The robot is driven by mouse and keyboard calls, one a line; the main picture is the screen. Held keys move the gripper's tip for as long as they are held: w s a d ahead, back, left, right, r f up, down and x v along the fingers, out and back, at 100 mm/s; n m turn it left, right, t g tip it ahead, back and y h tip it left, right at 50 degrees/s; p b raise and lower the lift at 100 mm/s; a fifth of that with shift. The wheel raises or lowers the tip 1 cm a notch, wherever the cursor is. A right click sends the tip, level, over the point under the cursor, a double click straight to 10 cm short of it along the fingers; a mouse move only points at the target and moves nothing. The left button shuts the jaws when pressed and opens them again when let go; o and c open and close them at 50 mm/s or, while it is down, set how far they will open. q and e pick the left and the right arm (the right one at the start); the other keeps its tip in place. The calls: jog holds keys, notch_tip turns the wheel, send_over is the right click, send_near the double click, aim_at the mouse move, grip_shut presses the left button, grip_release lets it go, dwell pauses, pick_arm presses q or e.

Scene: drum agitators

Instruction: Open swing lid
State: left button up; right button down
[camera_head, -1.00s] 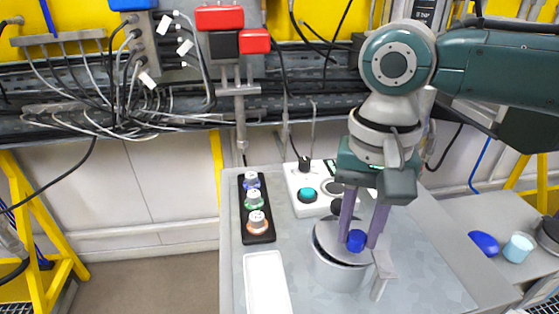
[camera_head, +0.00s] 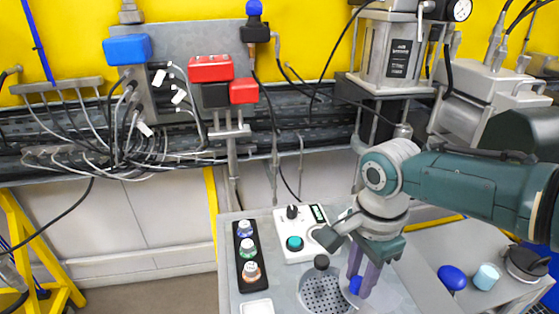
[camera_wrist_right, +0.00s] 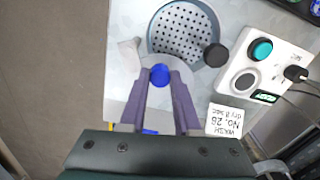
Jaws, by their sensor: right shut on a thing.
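A round metal drum with a perforated inside (camera_head: 325,292) stands on the grey worktop, and its opening shows. It also shows in the wrist view (camera_wrist_right: 182,32). The flat grey swing lid (camera_head: 388,292) lies swung to the right of the opening in the head view. My right gripper (camera_head: 361,283) is shut on the lid's blue knob (camera_head: 355,286). In the wrist view the blue knob (camera_wrist_right: 160,74) sits between the fingertips (camera_wrist_right: 160,84). The fingers hide part of the lid. My left gripper is out of view.
A white control box (camera_head: 297,232) with a teal button stands behind the drum. A black knob (camera_head: 321,262) is at the drum's back edge. A black rack with several capped vials (camera_head: 248,252) is at left. A blue object (camera_head: 452,278) and a cup (camera_head: 487,276) are at right.

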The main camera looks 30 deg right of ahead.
aim_at(373, 298)
jog(key=m+p, duration=0.1)
jog(key=s+d+m+p, duration=0.1)
jog(key=m, duration=0.1)
jog(key=shift+r+m, duration=0.15)
jog(key=shift+m, duration=0.15)
jog(key=shift+s+d+m+p, duration=0.3)
jog(key=shift+m+p, duration=0.2)
jog(key=shift+m, duration=0.4)
jog(key=shift+s+d+m+p, duration=0.15)
jog(key=shift+s+m+p, duration=0.25)
jog(key=shift+m, duration=0.5)
jog(key=c, duration=0.6)
grip_release()
notch_tip(373, 298, up, 10)
jog(key=p, duration=0.5)
